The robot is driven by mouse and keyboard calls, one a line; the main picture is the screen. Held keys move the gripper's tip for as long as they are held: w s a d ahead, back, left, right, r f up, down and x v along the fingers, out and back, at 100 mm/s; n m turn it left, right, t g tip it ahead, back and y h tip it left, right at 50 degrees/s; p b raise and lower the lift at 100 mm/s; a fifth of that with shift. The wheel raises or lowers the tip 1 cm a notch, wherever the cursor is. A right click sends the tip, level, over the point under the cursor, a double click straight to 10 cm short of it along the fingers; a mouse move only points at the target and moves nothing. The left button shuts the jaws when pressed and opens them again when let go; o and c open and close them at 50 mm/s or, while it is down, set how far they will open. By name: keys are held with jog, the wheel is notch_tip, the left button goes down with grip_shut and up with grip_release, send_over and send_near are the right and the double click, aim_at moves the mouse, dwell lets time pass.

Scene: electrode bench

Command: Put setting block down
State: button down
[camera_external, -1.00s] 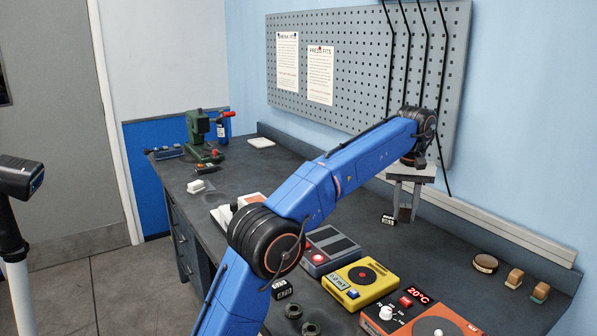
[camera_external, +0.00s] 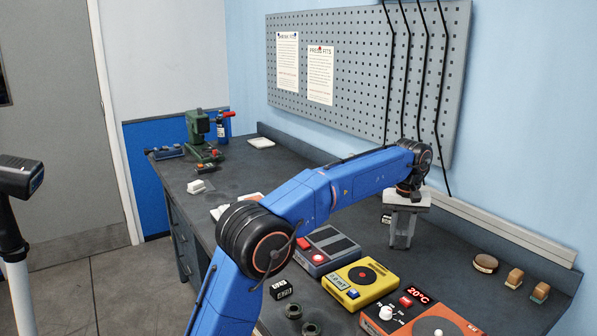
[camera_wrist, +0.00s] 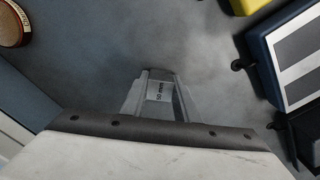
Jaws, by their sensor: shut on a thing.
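My gripper (camera_external: 402,240) points straight down over the back right part of the bench, behind the yellow box. Its fingers are shut on the setting block (camera_wrist: 159,91), a small grey block with a printed label that seems to end in "mm". The block sits between the two fingers in the wrist view, label facing the camera. In the external view the fingers mostly hide it. The fingertips are low, close to the dark bench top (camera_external: 450,275). I cannot tell whether the block touches it.
The yellow box (camera_external: 361,284), a grey box with a red button (camera_external: 327,247) and an orange unit showing 20°C (camera_external: 420,318) stand in front. A small labelled block (camera_external: 386,218) is just left of the gripper. A round wooden piece (camera_external: 485,263) lies right. Bare bench lies between.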

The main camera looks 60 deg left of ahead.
aim_at(401, 233)
jog(key=shift+f, duration=0.1)
jog(key=c, duration=1.4)
grip_release()
notch_tip(401, 233, up, 11)
jog(key=shift+r, duration=0.65)
